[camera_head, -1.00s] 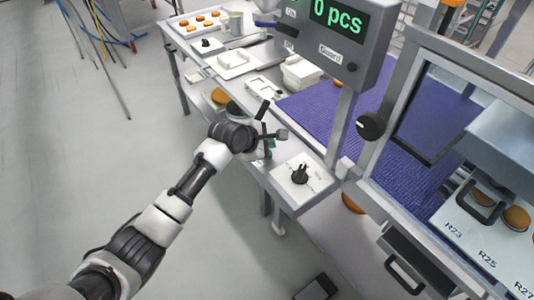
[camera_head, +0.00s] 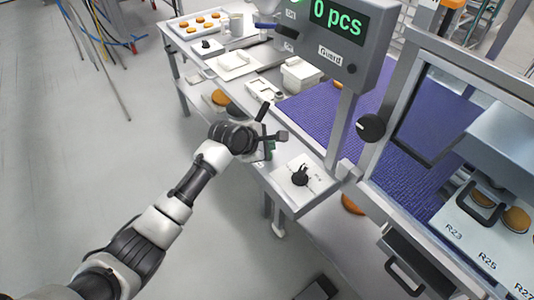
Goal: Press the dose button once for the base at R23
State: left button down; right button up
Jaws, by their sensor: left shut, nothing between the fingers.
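My left gripper (camera_head: 277,137) is shut and empty, at the near edge of the bench beside the control panel. A small green part (camera_head: 268,150) shows just below its fingers; I cannot tell if it is the dose button or if they touch. The white panel (camera_head: 318,184) carries a black knob (camera_head: 300,176), right of and below the gripper. The R23 label (camera_head: 453,232) is on a white plate at the right. A brown round base (camera_head: 481,198) lies behind a black handle near it, partly hidden. Another base (camera_head: 516,220) lies near R25. My right gripper is not in view.
A grey display box (camera_head: 338,48) reading "0 pcs" stands on a post above the purple belt (camera_head: 312,110). A framed guard (camera_head: 378,160) with a black knob (camera_head: 371,127) stands at right. A tray (camera_head: 190,28) of brown rounds is at the back.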

pick_arm(q)
jog(key=shift+f, duration=0.1)
dwell(0.8)
jog(key=shift+f+p, duration=0.3)
jog(key=shift+f, duration=0.6)
dwell(0.9)
jog(key=shift+r+p, duration=1)
jog(key=shift+p, duration=0.25)
notch_tip(320, 180, up, 5)
jog(key=p, duration=0.6)
